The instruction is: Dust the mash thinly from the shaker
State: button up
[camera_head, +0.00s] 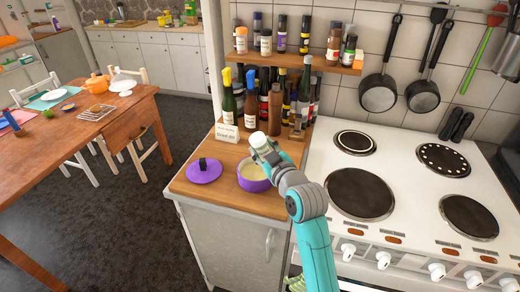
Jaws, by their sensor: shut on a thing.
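A purple pot (253,183) stands on the wooden counter top, with pale mash (251,171) inside it. Its purple lid (204,170) lies on the wood to the left of the pot, black knob up. My teal arm reaches in from the bottom, and its end, my gripper (266,153), is at the pot's back right edge. It is shut on a small pale cylinder with a white end, which looks like the shaker (258,140), tilted over the pot's far side. The fingers are hard to make out, and my wrist hides part of the pot.
A small lettered card (227,134) stands behind the lid. Several bottles (251,98) crowd the counter's back, below a spice shelf (300,61). The white cooker (400,190) is on the right. Pans (379,93) hang above it. A wooden table (75,135) stands at the left.

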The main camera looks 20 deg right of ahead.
jog(key=shift+d+n, duration=0.4)
jog(key=shift+n, duration=0.6)
jog(key=shift+g, duration=0.3)
jog(key=shift+d+f+n+h, duration=0.1)
jog(key=shift+d+n+h, duration=0.2)
jog(key=shift+n, duration=0.4)
jog(key=shift+s+d+n, duration=0.1)
jog(key=shift+n, duration=0.2)
jog(key=shift+d+f+n+g+h, duration=0.3)
jog(key=shift+n, duration=0.7)
jog(key=shift+f, duration=0.1)
jog(key=shift+d+f+n+h, duration=0.2)
jog(key=shift+f+n+h, duration=0.3)
jog(key=shift+n, duration=0.5)
